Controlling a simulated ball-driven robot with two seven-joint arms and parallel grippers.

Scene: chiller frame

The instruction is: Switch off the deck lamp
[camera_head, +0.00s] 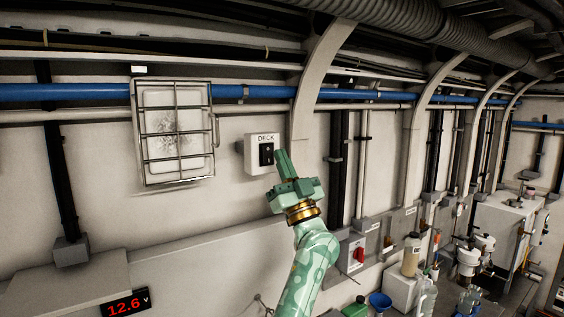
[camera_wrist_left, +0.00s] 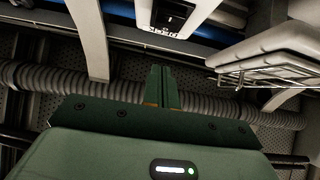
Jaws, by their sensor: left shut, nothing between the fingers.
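A small white switch box marked DECK (camera_head: 255,157) with a black rocker (camera_head: 266,154) is fixed on the wall. The caged deck lamp (camera_head: 176,133) hangs to its left; its pane is pale, and I cannot tell whether it is lit. My left gripper (camera_head: 282,155) is shut and empty, its fingertips beside the right edge of the switch box; contact cannot be told. In the left wrist view the switch box (camera_wrist_left: 172,18) lies beyond the shut fingers (camera_wrist_left: 163,70), and the lamp cage (camera_wrist_left: 275,68) is at right. My right gripper is not in view.
A blue pipe (camera_head: 250,91) runs along the wall above the switch box. A curved frame rib (camera_head: 312,85) stands just right of it. A red knob (camera_head: 359,254), bottles and a blue funnel (camera_head: 380,301) are low at right. A 12.6 V display (camera_head: 125,304) is low at left.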

